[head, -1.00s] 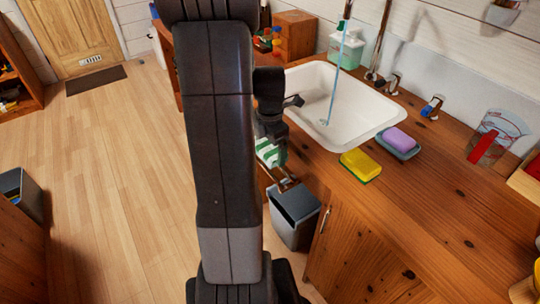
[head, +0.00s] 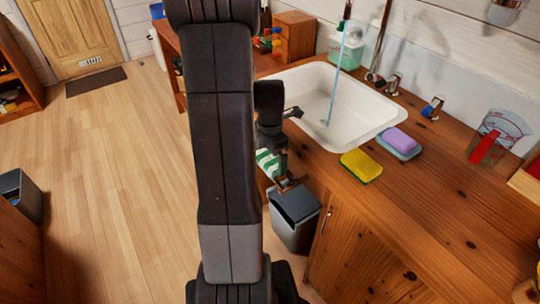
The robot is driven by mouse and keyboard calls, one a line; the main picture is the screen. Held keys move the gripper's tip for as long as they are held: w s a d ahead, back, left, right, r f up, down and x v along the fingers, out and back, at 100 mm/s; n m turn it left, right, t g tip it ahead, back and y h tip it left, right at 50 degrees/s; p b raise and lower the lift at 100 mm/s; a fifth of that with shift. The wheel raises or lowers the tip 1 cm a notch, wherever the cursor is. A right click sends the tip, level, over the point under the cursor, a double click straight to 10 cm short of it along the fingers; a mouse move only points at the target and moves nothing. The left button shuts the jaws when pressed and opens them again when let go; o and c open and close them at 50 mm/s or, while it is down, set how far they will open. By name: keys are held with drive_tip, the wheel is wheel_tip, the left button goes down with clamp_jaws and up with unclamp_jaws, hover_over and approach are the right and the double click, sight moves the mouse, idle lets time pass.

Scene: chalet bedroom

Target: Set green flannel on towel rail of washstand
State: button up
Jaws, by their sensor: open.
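The green-and-white striped flannel (head: 268,163) shows just right of my dark arm, by the front side of the washstand (head: 345,235). My gripper (head: 278,152) points down at the flannel from above, with its jaws open. My arm hides the flannel's left part, and the gripper covers some of its top. A small part of the towel rail (head: 287,184) seems to show below the flannel, above the grey bin. The flannel appears to be at the rail, but I cannot tell whether it is draped over it or still touches the fingers.
A grey bin (head: 296,218) stands below, against the washstand. The white basin (head: 335,105) has water running into it. A yellow sponge (head: 361,166) and a purple soap on a dish (head: 400,143) lie on the worktop. The wooden floor (head: 120,200) at left is clear.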

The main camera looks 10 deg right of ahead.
sight(270, 157)
wheel_tip(270, 157, up, 12)
drive_tip(key=p, duration=0.1)
drive_tip(key=shift+r, duration=0.15)
idle(1.4)
